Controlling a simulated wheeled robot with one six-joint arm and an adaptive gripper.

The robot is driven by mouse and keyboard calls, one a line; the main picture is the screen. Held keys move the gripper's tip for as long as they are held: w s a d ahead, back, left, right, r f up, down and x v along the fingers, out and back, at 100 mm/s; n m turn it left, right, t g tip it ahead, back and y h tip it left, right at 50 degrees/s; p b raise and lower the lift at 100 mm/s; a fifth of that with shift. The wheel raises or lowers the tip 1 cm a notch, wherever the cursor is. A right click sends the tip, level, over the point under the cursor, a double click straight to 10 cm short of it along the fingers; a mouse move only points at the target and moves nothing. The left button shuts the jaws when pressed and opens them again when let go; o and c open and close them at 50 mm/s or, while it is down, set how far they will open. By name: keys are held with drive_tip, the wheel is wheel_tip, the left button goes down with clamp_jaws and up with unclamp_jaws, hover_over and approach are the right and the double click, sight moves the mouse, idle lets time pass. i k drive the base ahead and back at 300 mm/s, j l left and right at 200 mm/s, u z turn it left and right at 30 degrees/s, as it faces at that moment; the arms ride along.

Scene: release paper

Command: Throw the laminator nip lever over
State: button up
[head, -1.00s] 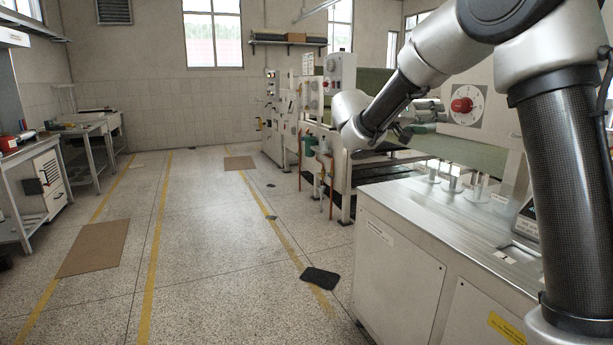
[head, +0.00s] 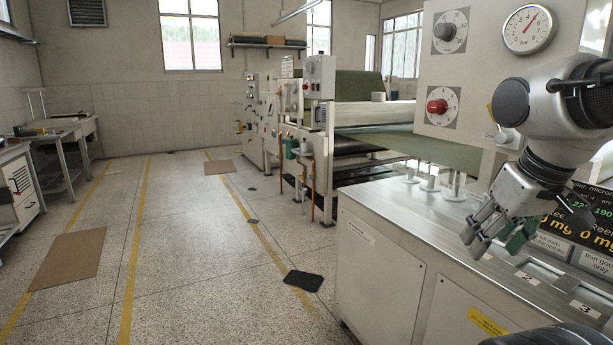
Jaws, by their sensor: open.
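The laminator's rollers, with a green web (head: 420,148) and a pale roll (head: 375,113), show right of centre beyond the steel counter. I cannot pick out a nip lever for certain. My gripper (head: 496,249) hangs at the right over the steel counter, fingers pointing down, open and empty. It is to the right of and lower than both knobs, apart from them. My arm covers part of the panel and a lit display.
The steel-topped counter (head: 390,205) with short metal posts (head: 430,184) fills the right foreground. A gauge (head: 530,29) is on the panel. Benches (head: 60,145) stand far left.

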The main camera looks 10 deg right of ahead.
sight(501, 137)
drive_tip(key=k+j+z, duration=0.25)
drive_tip(key=k+z, duration=0.15)
drive_tip(key=k+j+z, duration=0.1)
drive_tip(key=k+z, duration=0.35)
